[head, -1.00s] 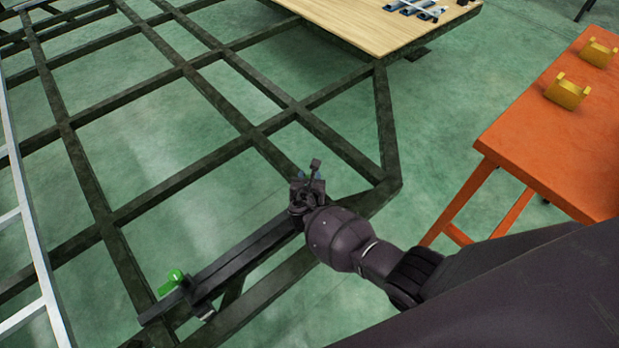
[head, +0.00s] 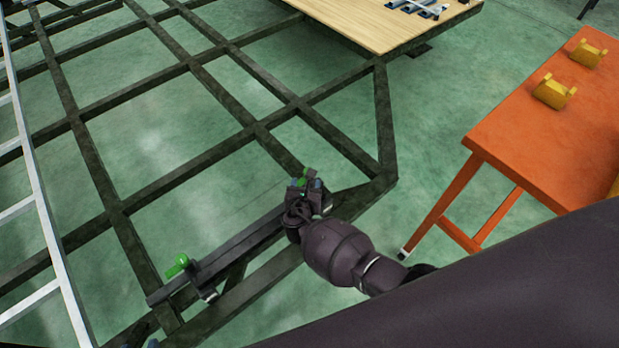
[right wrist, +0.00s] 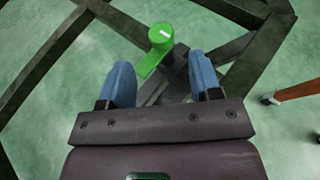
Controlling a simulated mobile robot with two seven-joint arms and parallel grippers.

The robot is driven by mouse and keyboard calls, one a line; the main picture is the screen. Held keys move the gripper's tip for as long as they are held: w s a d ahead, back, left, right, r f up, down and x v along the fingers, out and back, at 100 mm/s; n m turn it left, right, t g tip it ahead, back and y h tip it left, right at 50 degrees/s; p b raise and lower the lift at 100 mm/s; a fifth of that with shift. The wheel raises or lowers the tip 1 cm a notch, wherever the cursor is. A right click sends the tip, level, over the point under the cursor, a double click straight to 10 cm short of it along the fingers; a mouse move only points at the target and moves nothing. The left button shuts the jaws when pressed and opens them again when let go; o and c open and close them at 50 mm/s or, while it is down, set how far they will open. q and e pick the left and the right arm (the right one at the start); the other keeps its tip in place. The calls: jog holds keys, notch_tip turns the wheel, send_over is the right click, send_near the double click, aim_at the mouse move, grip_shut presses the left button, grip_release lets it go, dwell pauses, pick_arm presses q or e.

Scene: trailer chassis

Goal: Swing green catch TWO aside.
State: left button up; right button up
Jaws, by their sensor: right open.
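A green catch (right wrist: 160,36) with a round knob and flat lever shows in the right wrist view, just beyond and between my right gripper's blue fingertips (right wrist: 161,72). A pale mark is on its knob, too small to read. In the head view its green top (head: 306,173) shows at my right gripper (head: 307,184), at the far end of a dark bar. The fingers are apart, with a gap to the knob. A second green catch (head: 177,265) sits near the bar's other end at lower left. I cannot read which is TWO.
The dark chassis frame (head: 125,205) stands over a green floor. A pale ladder-like rail (head: 45,215) runs along the left. An orange table (head: 530,130) with yellow pieces (head: 553,92) stands at right. A wooden board (head: 385,25) lies at the back.

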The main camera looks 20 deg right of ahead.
jog(key=shift+v, duration=0.95)
jog(key=shift+s+a+r, duration=0.1)
jog(key=shift+s, duration=0.1)
